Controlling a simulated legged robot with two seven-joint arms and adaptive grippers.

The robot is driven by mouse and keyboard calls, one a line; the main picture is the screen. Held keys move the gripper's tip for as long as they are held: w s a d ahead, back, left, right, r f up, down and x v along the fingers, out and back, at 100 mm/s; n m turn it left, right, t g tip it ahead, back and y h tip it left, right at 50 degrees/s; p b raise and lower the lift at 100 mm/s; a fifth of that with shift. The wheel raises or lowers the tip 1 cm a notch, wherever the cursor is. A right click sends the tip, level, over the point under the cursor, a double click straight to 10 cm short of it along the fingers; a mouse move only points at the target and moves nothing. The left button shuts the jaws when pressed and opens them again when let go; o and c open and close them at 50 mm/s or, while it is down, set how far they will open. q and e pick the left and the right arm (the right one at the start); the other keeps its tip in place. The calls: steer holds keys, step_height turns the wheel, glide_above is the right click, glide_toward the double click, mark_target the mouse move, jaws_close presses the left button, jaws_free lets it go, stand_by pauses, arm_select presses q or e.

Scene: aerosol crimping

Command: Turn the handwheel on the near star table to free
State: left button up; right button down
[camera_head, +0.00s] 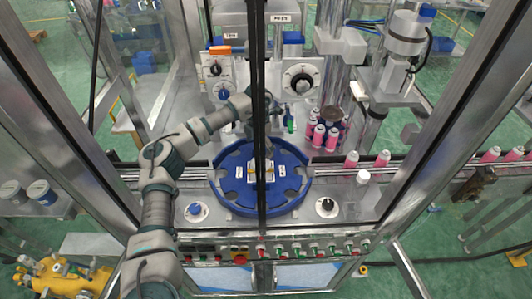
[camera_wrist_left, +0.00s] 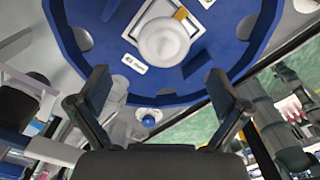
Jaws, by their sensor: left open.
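The blue star table (camera_head: 225,183) lies in the middle of the machine deck in the head view. It also fills the top of the left wrist view (camera_wrist_left: 80,25). A white round handwheel-like hub (camera_wrist_left: 164,40) sits at its centre on a yellow-marked plate; a dark post hides most of this spot in the head view. My left gripper (camera_head: 266,143) reaches over the far part of the table, partly behind the post. In the left wrist view its fingers (camera_wrist_left: 160,92) are apart and empty, with the hub beyond them. My right gripper is not in view.
A dial with a blue knob (camera_head: 197,211) and one with a black knob (camera_head: 326,206) flank the table's front. Pink cans (camera_head: 318,134) stand to its right. A row of buttons (camera_head: 300,250) runs along the front edge. A dark upright post (camera_head: 260,60) crosses the view.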

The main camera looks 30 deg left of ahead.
mark_target(259, 163)
arm_select(q)
steer(key=shift+s+f, duration=0.7)
steer(key=shift+s, duration=0.1)
steer(key=f, duration=0.3)
steer(key=w+f+p, duration=0.1)
steer(key=f, duration=0.1)
steer(key=shift+f, duration=0.3)
steer(key=shift+s, duration=0.25)
steer(key=shift+r, duration=0.1)
steer(key=shift+c, duration=0.5)
steer(key=shift+d, duration=0.1)
steer(key=c, duration=1)
